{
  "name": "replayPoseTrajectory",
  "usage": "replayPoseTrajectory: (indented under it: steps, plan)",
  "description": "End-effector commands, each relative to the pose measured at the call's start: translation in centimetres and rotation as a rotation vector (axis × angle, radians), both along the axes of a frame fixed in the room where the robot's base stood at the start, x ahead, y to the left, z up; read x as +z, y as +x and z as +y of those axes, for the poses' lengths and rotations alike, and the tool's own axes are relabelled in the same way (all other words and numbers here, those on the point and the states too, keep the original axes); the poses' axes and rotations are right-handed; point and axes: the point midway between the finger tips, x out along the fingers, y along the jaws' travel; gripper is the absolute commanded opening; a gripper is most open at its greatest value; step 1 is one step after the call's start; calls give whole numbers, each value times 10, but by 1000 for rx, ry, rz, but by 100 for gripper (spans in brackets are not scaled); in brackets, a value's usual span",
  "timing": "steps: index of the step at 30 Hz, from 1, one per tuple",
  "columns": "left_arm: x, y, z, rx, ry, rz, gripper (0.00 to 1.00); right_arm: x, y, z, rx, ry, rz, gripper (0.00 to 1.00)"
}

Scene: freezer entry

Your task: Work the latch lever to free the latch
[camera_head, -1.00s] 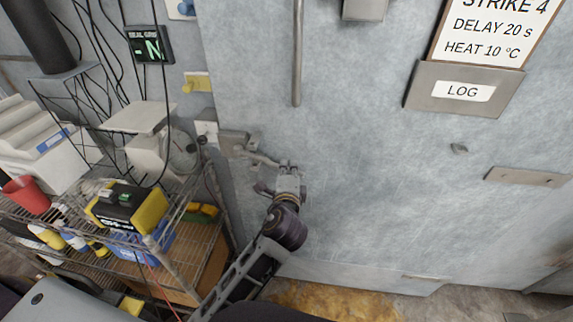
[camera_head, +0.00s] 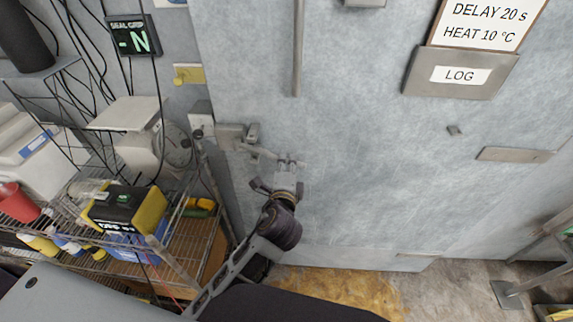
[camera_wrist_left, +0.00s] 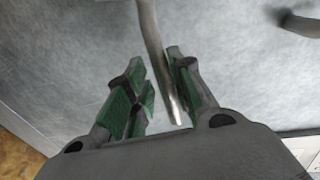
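The latch (camera_head: 230,136) is a grey metal block at the left edge of the big grey door. Its lever (camera_head: 258,151) sticks out to the right and slightly down. My left gripper (camera_head: 289,163) is at the lever's free end, reaching up from below. In the left wrist view the lever (camera_wrist_left: 160,55) is a bare metal bar coming down between the green-padded fingertips (camera_wrist_left: 160,85). It lies close to the right finger, with a gap to the left finger. The gripper is open around it; I cannot tell whether the right pad touches it. My right gripper is out of view.
A wire shelf rack (camera_head: 185,255) with boxes and bottles stands left of the door. A vertical bar (camera_head: 298,50) hangs on the door above the gripper. A LOG holder (camera_head: 460,74) is at upper right. The door face (camera_head: 380,180) right of the gripper is mostly clear.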

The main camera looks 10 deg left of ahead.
Motion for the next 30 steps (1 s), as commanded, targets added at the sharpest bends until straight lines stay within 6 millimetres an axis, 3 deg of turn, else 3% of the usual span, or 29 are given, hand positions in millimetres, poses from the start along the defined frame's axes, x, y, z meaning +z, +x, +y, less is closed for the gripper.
replayPoseTrajectory:
  steps: [17,30]
  plan:
    - [1,-4,-1,0,0,-1,37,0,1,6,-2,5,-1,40]
    - [7,-42,-8,-2,-1,1,37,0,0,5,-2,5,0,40]
